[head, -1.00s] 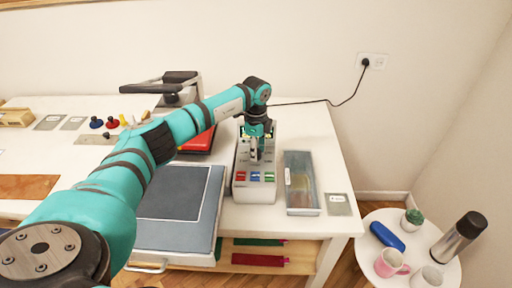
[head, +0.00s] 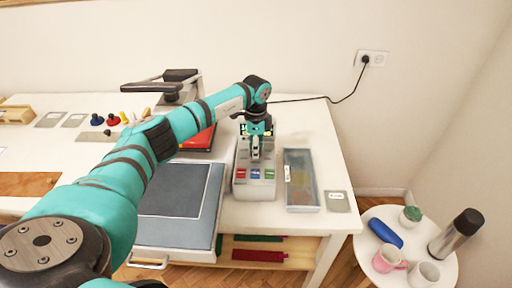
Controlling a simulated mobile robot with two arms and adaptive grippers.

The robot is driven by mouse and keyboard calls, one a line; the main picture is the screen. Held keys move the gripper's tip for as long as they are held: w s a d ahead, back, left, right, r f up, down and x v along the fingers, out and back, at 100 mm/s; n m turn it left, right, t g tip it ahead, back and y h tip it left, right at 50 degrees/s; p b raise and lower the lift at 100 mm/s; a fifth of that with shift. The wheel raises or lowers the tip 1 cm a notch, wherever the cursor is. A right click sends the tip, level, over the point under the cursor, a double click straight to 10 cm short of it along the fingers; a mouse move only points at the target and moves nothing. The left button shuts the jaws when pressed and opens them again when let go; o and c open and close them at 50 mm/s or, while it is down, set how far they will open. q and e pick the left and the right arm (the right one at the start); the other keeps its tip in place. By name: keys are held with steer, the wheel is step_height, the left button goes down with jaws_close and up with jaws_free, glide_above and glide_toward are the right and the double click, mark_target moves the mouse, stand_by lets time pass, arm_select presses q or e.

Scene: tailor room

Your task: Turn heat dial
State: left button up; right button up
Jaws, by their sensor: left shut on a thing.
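The control box (head: 242,186) is a light grey unit near the right end of the white table, with red, blue and green buttons along its front and a small lit display at its back. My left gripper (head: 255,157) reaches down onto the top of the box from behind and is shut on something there. The heat dial itself is hidden by the fingers, so its setting cannot be seen. My right gripper is not in view.
A heat press with a grey pad (head: 180,196) stands left of the box. A shallow tray (head: 301,181) and a small grey card (head: 338,201) lie to its right. A round side table (head: 372,218) holds mugs and a flask (head: 457,234). A cable runs to the wall socket (head: 373,58).

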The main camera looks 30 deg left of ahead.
arm_select(q)
steer(key=o, duration=1.1)
steer(key=shift+o, duration=0.2)
step_height(320, 180, up, 12)
